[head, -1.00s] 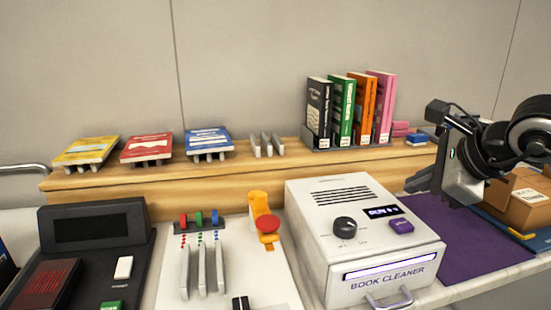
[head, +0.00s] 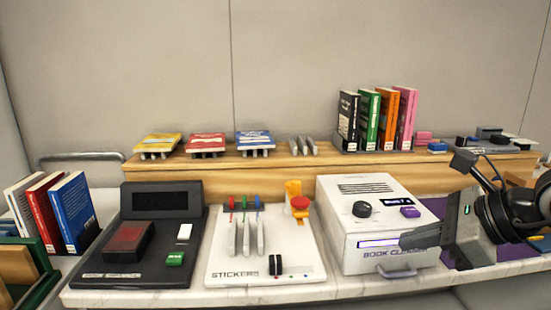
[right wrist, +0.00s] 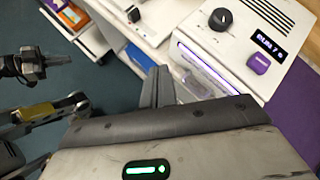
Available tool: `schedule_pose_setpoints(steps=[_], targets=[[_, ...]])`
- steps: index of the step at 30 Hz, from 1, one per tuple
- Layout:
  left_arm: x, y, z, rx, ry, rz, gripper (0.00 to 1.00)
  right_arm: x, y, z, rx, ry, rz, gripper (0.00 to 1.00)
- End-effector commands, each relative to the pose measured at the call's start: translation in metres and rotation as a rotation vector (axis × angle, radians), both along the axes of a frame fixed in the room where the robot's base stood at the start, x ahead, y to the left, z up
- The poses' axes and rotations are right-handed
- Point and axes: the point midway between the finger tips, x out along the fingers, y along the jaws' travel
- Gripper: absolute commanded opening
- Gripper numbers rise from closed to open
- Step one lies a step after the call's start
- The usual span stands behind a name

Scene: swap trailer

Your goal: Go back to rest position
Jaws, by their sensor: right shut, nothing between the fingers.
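My right gripper (head: 404,240) reaches in from the right in the head view, its fingers pointing left in front of the white book cleaner (head: 340,205). Its fingers are shut and empty. In the right wrist view its fingers (right wrist: 157,88) are together, beside the book cleaner's front (right wrist: 190,62). I cannot tell whether they touch it. My left gripper is out of the head view. Dark arm parts, probably my left gripper (right wrist: 32,66), show at the left of the right wrist view; their jaw state is unclear.
A black scanner console (head: 190,222) and a white sticker board (head: 222,262) stand left of the cleaner. A wooden shelf (head: 300,174) behind holds upright books (head: 387,120) and flat books (head: 206,143). More books (head: 73,215) stand at far left. Floor (right wrist: 60,120) shows beside the counter.

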Motion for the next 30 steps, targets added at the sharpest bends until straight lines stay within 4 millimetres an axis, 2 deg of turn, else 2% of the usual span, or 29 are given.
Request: schedule_pose_setpoints(steps=[1, 5, 8, 9, 11, 14, 16, 17, 19, 21, 22, 24, 27, 30], targets=[[0.000, 0.000, 0.001, 0.001, 0.001, 0.001, 0.00, -0.006, 0.017, -0.006, 0.080, 0.039, 0.027, 0.00], [-0.001, 0.001, 0.001, 0.005, 0.010, 0.000, 0.00, -0.023, 0.064, -0.013, 0.355, 0.163, 0.082, 0.00], [-0.003, 0.001, 0.000, 0.009, 0.022, 0.001, 0.00, -0.041, 0.104, -0.010, 0.684, 0.322, 0.093, 0.00], [-0.004, 0.001, -0.001, 0.011, 0.028, 0.001, 0.00, -0.047, 0.116, -0.006, 0.846, 0.405, 0.075, 0.00], [-0.005, 0.002, -0.001, 0.015, 0.036, 0.000, 0.00, -0.051, 0.129, 0.000, 1.123, 0.554, 0.015, 0.00], [-0.006, 0.003, -0.001, 0.020, 0.046, 0.002, 0.00, -0.044, 0.124, -0.004, 1.595, 0.822, -0.196, 0.00], [-0.008, 0.003, -0.003, 0.025, 0.056, 0.002, 0.00, -0.037, 0.108, -0.028, 1.900, 1.012, -0.418, 0.00], [-0.008, 0.004, -0.003, 0.027, 0.059, 0.002, 0.00, -0.035, 0.100, -0.044, 2.023, 1.091, -0.532, 0.00], [-0.009, 0.004, -0.003, 0.031, 0.065, 0.002, 0.00, -0.040, 0.083, -0.093, 2.278, 1.272, -0.843, 0.00], [-0.009, 0.005, -0.004, 0.035, 0.069, 0.003, 0.00, -0.055, 0.072, -0.142, 2.451, 1.407, -1.140, 0.00], [-0.008, 0.005, -0.004, 0.037, 0.070, 0.003, 0.00, -0.064, 0.070, -0.160, -2.478, -1.440, 1.245, 0.00], [-0.007, 0.005, -0.004, 0.039, 0.070, 0.003, 0.00, -0.088, 0.068, -0.198, -2.227, -1.329, 1.302, 0.00], [-0.004, 0.006, -0.004, 0.041, 0.068, 0.004, 0.00, -0.121, 0.070, -0.236, -1.964, -1.211, 1.341, 0.00], [-0.004, 0.006, -0.005, 0.043, 0.070, 0.005, 0.00, -0.144, 0.075, -0.257, -1.806, -1.141, 1.355, 0.00]])
